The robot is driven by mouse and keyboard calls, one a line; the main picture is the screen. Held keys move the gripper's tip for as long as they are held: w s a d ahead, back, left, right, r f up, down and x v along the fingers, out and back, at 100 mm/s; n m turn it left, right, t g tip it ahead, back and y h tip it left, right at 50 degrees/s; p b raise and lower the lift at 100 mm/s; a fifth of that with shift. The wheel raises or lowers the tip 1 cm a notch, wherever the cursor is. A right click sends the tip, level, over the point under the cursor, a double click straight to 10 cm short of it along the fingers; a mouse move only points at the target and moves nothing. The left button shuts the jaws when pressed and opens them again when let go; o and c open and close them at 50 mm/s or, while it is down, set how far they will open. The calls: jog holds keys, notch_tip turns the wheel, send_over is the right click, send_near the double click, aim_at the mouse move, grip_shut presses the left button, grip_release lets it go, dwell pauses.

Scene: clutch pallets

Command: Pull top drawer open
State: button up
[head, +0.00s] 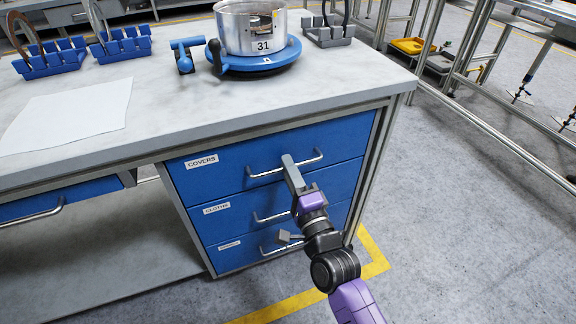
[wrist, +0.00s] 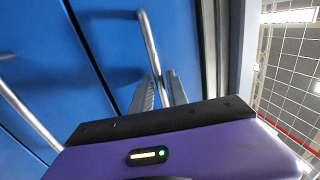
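The top drawer (head: 225,171), labelled COVERS, is a blue front with a silver bar handle (head: 262,174). It sits flush in the cabinet above two other blue drawers. My gripper (head: 290,163) reaches the middle of this handle from the front. In the wrist view, the grey fingers of my gripper (wrist: 161,80) stand close together with the handle bar (wrist: 149,42) running down to between their tips. The narrow gap looks filled by the bar, so my gripper appears shut on it. The fingers partly hide the bar.
The middle drawer (head: 234,216) and bottom drawer (head: 235,255) have similar handles just below. The worktop (head: 180,110) above holds a metal pot (head: 247,40) on a blue base, blue racks and a paper sheet. Floor in front and right is clear (head: 470,230).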

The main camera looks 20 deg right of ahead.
jog(key=shift+w+r, duration=0.1)
jog(key=shift+w, duration=0.2)
grip_shut()
dwell(1.3)
